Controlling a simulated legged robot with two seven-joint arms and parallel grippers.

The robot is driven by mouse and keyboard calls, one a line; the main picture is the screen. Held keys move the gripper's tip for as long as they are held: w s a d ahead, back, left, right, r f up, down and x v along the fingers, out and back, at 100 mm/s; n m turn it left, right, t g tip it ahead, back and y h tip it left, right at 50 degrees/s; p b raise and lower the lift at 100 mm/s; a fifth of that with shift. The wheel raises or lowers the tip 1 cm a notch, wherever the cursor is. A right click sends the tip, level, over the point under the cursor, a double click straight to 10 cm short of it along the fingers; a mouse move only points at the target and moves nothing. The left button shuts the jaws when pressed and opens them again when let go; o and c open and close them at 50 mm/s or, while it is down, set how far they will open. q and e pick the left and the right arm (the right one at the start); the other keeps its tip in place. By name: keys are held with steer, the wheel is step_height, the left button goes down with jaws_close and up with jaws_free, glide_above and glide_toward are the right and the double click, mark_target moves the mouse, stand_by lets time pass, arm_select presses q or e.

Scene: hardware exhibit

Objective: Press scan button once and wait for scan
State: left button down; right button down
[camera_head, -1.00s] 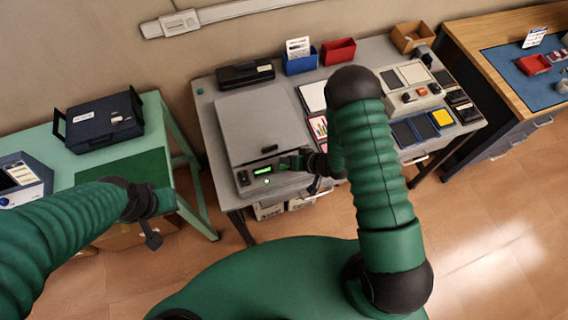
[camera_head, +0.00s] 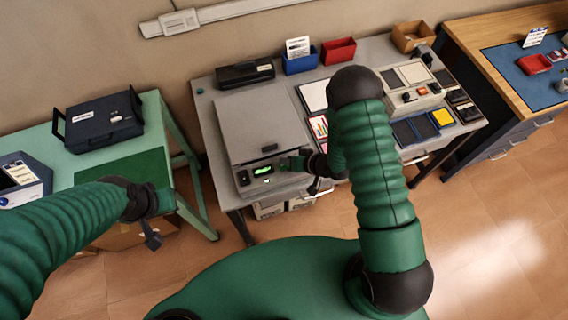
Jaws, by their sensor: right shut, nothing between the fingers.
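The grey flatbed scanner (camera_head: 255,125) lies on the middle desk with its lid closed. Its front panel has a small display (camera_head: 263,170) lit green, a small green light (camera_head: 267,181) below it, and a dark knob or button at the left end. My right gripper (camera_head: 286,163) is shut and empty at the right end of the front panel, close to the display. The scan button cannot be made out; the gripper may cover it, and I cannot tell whether it touches the panel.
A green table (camera_head: 75,152) with a dark case (camera_head: 103,122) stands at the left. Right of the scanner are cards, pads and a device with buttons (camera_head: 415,97). Blue (camera_head: 300,63) and red bins (camera_head: 338,51) stand at the back. A wooden workbench (camera_head: 470,50) is at the far right.

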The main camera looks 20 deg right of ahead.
steer(key=shift+f+b, duration=0.35)
steer(key=shift+f, duration=0.25)
stand_by(0.7)
stand_by(0.3)
steer(key=shift+r+p, duration=0.85)
steer(key=shift+r, duration=0.1)
step_height(320, 180, up, 5)
steer(key=p, duration=0.4)
steer(key=shift+r, duration=0.15)
